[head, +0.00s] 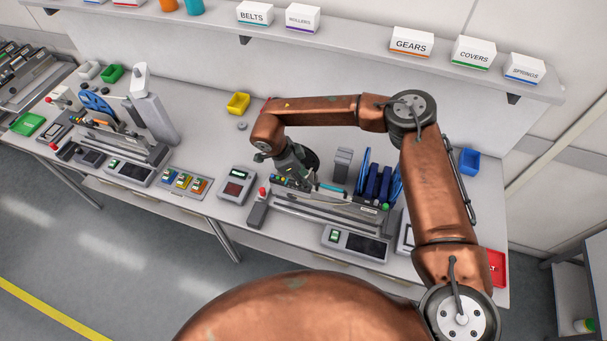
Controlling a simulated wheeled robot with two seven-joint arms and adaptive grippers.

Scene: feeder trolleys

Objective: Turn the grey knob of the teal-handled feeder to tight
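A feeder (330,218) stands on the right part of the bench, with blue reels (376,182) at its back right. A short teal bar (331,188), which looks like its handle, lies near its middle. My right arm reaches over from the right, and its dark gripper (303,178) points down at the left end of this feeder, just left of the teal bar. The fingertips are small and partly hidden, so I cannot tell if they are open or touching anything. I cannot make out the grey knob; the gripper may cover it. My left gripper is not in view.
A second feeder (120,142) stands at the left. A control box (236,186) sits left of my gripper and a display panel (357,243) in front. A yellow bin (238,103), a blue bin (469,161) and a red tray (496,267) lie around. A shelf (350,45) with labelled boxes runs behind.

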